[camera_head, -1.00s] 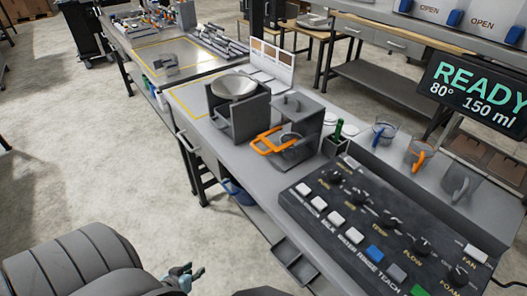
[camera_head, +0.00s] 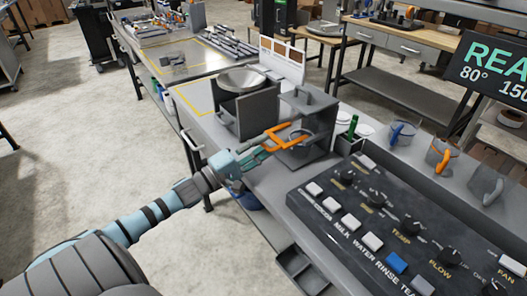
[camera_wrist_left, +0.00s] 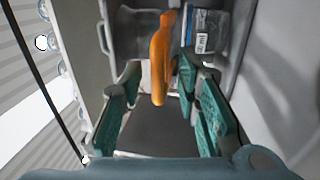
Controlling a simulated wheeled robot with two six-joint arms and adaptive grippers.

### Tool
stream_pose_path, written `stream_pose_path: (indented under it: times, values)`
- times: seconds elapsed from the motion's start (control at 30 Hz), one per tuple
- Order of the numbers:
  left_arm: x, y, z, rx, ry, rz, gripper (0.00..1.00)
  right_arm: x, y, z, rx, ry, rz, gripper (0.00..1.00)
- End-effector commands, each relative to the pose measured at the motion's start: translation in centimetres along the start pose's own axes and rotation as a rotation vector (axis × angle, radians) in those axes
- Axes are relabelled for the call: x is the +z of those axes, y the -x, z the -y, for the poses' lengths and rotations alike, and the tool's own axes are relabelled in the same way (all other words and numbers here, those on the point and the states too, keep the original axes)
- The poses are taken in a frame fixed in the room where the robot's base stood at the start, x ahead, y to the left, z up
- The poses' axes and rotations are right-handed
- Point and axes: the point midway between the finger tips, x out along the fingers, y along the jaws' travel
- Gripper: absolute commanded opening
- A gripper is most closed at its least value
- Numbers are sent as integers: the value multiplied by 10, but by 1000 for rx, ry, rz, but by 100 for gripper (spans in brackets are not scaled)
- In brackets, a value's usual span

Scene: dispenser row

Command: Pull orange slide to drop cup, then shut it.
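The orange slide (camera_head: 287,135) is a looped handle sticking out of the front of a grey dispenser housing (camera_head: 318,112). My left gripper (camera_head: 256,153) is at the near side of this handle. In the left wrist view the orange handle (camera_wrist_left: 160,60) stands upright between the teal finger pads of the gripper (camera_wrist_left: 165,100), which are apart, with clear gaps on both sides. A cup inside the dispenser cannot be made out clearly. My right gripper is in neither view.
A grey unit with a metal bowl (camera_head: 242,79) stands left of the dispenser. A button and knob panel (camera_head: 390,225) fills the near right of the bench. Mugs with blue (camera_head: 401,133), orange (camera_head: 441,155) and grey handles stand behind it. A green-topped holder (camera_head: 350,142) is beside the dispenser.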

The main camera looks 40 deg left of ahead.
Motion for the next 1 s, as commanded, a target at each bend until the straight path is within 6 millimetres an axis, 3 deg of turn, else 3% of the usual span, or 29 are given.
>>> stream_pose_path:
  times: [0.37,0.53,1.0]
  values:
    - [-1,-10,-1,0,0,-4,28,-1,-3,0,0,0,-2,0]
    - [-1,-10,-1,-1,0,-4,1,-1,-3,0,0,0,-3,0]
    - [-2,-6,-1,-2,-1,-5,0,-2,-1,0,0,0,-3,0]
